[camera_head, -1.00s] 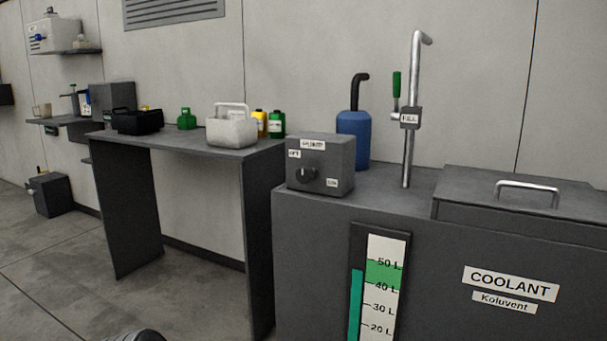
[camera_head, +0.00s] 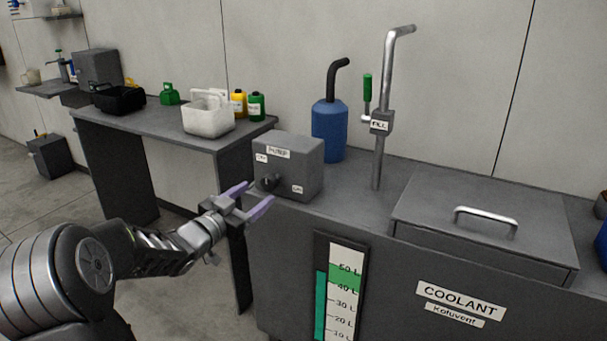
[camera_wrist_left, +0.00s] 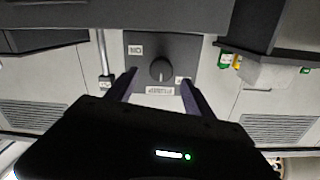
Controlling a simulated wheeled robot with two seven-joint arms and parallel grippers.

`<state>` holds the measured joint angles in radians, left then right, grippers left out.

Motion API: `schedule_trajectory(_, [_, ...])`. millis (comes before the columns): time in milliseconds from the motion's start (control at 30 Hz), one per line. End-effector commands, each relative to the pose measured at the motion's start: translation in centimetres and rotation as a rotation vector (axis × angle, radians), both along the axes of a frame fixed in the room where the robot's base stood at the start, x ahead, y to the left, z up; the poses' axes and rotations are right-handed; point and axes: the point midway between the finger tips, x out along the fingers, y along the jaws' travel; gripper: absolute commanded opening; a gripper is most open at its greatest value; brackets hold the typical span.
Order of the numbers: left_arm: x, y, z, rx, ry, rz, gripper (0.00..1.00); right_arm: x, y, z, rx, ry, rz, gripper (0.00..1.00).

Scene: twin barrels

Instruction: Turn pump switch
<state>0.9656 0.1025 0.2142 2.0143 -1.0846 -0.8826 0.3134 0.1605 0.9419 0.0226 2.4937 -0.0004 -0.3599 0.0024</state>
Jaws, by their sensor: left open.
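The pump switch is a dark round knob (camera_head: 270,182) on the front of a grey box (camera_head: 300,165) with small white labels. The box stands on the left end of the coolant cabinet. In the left wrist view the knob (camera_wrist_left: 161,69) shows ahead, between and beyond my fingers. My left gripper (camera_head: 254,199) is open and empty, with purplish fingers pointing at the box front. It is close to the knob, and no contact is visible. My left gripper (camera_wrist_left: 158,88) also shows in the wrist view. My right gripper is not in view.
The cabinet has a lid with a metal handle (camera_head: 485,217), a fill pipe with green lever (camera_head: 367,88), and a blue bottle (camera_head: 329,130). A level gauge (camera_head: 343,295) is on its front. The side table (camera_head: 150,122) left of it holds containers.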

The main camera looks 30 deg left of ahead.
Motion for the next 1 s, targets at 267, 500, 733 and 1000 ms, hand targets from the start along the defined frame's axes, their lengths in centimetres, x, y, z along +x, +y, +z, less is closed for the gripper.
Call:
schedule_trajectory(267, [0.0,-0.1,0.0,-0.021,-0.006,-0.004,0.61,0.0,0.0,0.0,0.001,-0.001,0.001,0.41])
schedule_trajectory(500, [1.0,-0.1,-0.1,-0.022,-0.005,-0.004,0.61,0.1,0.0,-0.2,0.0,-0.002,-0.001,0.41])
schedule_trajectory(733, [4.4,-0.2,-0.2,-0.023,-0.006,-0.005,0.61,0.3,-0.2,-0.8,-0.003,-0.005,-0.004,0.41])
schedule_trajectory(1000, [7.5,-0.1,-0.1,-0.022,-0.005,-0.003,0.61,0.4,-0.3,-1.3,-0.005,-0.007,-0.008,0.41])
